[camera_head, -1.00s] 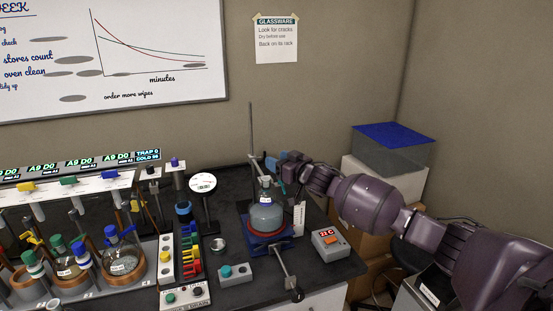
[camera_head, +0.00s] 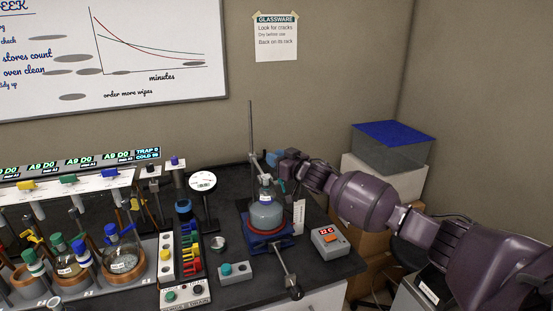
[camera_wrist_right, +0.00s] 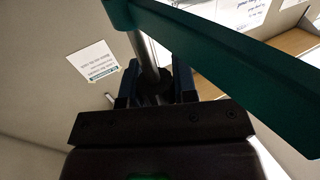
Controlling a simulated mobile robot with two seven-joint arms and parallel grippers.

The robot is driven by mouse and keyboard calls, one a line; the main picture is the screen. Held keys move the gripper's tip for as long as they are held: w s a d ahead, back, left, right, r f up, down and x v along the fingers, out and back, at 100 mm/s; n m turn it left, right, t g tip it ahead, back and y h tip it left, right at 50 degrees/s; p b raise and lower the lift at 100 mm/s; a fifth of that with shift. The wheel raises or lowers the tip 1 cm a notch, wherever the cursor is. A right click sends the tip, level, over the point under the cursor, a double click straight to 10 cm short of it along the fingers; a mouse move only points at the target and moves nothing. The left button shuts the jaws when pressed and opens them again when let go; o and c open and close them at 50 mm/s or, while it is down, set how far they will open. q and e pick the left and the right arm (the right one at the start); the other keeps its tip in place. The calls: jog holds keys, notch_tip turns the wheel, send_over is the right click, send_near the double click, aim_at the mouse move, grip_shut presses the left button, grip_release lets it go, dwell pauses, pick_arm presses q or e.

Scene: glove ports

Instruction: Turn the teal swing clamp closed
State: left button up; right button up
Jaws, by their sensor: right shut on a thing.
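The teal swing clamp (camera_wrist_right: 235,65) shows in the right wrist view as a long teal bar crossing the upper right, close to the camera. In the head view only a small teal part (camera_head: 282,187) of it shows beside the stand rod, below my gripper. My right gripper (camera_wrist_right: 155,90) has its two dark blue fingers either side of a dark part at the grey rod, and is shut on the clamp. The exact contact is dark and partly hidden. In the head view my right gripper (camera_head: 273,159) is at the upright rod, above the flask. My left gripper is not in view.
A round flask (camera_head: 265,214) sits on a blue jack (camera_head: 283,241) beneath the clamp. The upright rod (camera_head: 250,130) stands behind it. A flask rack (camera_head: 80,285) and coloured valves crowd the left.

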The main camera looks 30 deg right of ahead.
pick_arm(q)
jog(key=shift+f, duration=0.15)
pick_arm(e)
jog(key=shift+m+h, duration=0.3)
jog(key=shift+h, duration=0.2)
pick_arm(q)
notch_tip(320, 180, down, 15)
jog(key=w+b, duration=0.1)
jog(key=b, duration=1.6)
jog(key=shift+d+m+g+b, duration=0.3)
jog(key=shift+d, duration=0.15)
pick_arm(e)
jog(key=m+g+h, duration=0.4)
jog(key=m+h, duration=0.1)
jog(key=h, duration=0.1)
jog(key=d+m+g+h, duration=0.1)
jog(key=m+g+h, duration=0.2)
jog(key=m+h, duration=0.2)
jog(key=s+d+m+g+h, duration=0.1)
jog(key=m+g+h, duration=0.3)
jog(key=h, duration=0.4)
jog(key=shift+s+f+m+g, duration=0.1)
jog(key=shift+m+g, duration=0.2)
jog(key=shift+m, duration=0.4)
